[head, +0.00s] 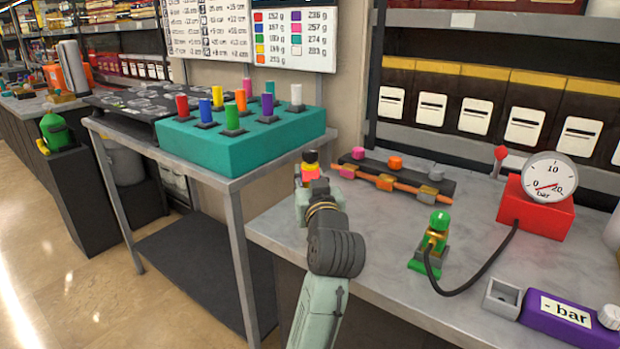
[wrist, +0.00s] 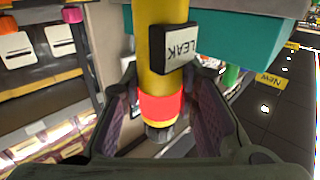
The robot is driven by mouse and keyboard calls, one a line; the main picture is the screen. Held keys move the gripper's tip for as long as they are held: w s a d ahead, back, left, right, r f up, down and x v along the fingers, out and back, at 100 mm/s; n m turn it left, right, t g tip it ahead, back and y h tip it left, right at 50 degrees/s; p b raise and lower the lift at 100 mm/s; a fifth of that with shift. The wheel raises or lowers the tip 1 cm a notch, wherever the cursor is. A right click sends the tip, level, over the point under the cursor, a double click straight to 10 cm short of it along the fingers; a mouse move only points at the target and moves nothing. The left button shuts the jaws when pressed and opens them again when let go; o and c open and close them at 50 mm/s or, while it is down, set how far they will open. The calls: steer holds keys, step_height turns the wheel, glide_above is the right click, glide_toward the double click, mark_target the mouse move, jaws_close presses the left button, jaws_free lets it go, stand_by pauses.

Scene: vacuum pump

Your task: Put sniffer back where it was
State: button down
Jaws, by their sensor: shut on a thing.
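The sniffer (wrist: 155,30) is a yellow cylinder with a red band, a dark end and a black-framed label reading LEAK. In the wrist view my gripper (wrist: 162,112) has its two fingers on either side of the red band, shut on the sniffer. In the head view my gripper (head: 308,192) is near the left end of the grey workbench, with the sniffer (head: 310,168) upright in it, showing black, yellow and red. The sniffer's lower part is hidden by the fingers and wrist. I cannot tell whether it touches the bench.
A dark rack with coloured knobs and an orange rod (head: 405,191) lies just right of my gripper. A green valve (head: 436,235) with a hose, a red gauge box (head: 537,208) and a purple "- bar" box (head: 560,318) stand farther right. A teal peg block (head: 240,150) stands left.

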steer(key=c, duration=1.2)
jaws_free()
steer(key=shift+c, duration=0.2)
steer(key=shift+r, duration=0.1)
steer(key=s, duration=0.3)
steer(key=s+d+b, duration=0.1)
steer(key=s, duration=0.5)
steer(key=shift+s+d+b, duration=0.15)
steer(key=shift+d+b, duration=0.15)
steer(key=shift+b, duration=0.1)
steer(key=s+b, duration=0.1)
steer(key=b, duration=0.3)
steer(key=shift+f+b, duration=0.3)
steer(key=shift+b, duration=0.05)
steer(key=b, duration=0.1)
steer(key=s+b, duration=0.1)
steer(key=b, duration=0.1)
steer(key=shift+s+d+r, duration=0.15)
steer(key=shift+s+r, duration=0.1)
steer(key=shift+r, duration=0.05)
